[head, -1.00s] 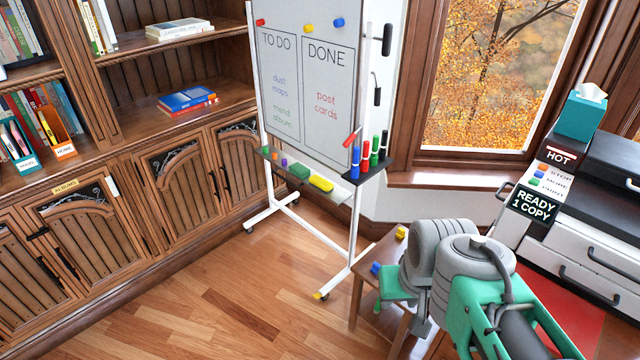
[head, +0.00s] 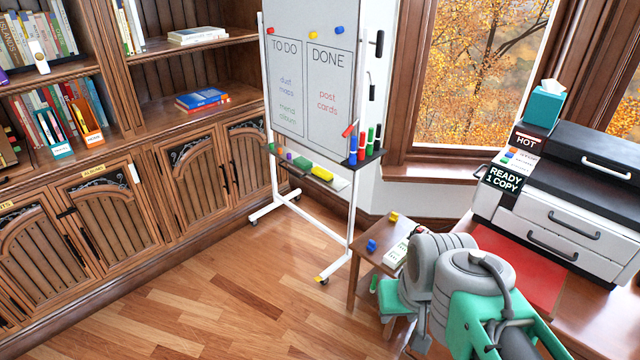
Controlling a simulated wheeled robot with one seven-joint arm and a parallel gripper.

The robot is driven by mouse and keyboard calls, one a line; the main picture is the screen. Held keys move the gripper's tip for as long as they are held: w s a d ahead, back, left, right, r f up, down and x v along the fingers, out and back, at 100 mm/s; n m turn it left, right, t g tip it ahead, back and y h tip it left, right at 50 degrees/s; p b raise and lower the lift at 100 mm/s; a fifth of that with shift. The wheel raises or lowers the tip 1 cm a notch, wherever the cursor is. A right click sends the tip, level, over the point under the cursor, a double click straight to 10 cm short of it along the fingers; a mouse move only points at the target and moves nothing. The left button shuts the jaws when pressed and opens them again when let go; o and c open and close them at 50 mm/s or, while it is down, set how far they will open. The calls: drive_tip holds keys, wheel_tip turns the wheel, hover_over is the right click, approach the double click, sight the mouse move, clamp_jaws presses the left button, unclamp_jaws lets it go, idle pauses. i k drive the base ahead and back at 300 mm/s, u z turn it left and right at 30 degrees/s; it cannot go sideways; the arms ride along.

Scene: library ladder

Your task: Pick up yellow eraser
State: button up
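A yellow eraser (head: 321,173) lies on the tray at the foot of the whiteboard (head: 345,95), in the middle of the head view. A green eraser (head: 302,164) lies just to its left on the tray. Several upright markers (head: 366,142) stand to its right at the tray's end. My gripper (head: 388,292) is at the lower right, mostly hidden behind my grey and green arm links. It is well apart from the eraser, in front of it and to the right. Its fingertips do not show clearly, and I cannot tell whether it is open or shut.
A small wooden table (head: 376,257) with a yellow and a blue object stands between my arm and the whiteboard. A printer (head: 575,205) is on the right. Bookcase cabinets (head: 110,215) line the left. The wooden floor (head: 240,285) in front of the whiteboard is clear.

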sight(320, 173)
drive_tip(key=u, duration=0.75)
drive_tip(key=i, duration=1)
drive_tip(key=u, duration=0.95)
drive_tip(key=i, duration=1.4)
drive_tip(key=z, duration=0.65)
drive_tip(key=i, duration=1)
drive_tip(key=z, duration=1.1)
drive_tip(key=i, duration=0.4)
drive_tip(key=z, duration=0.3)
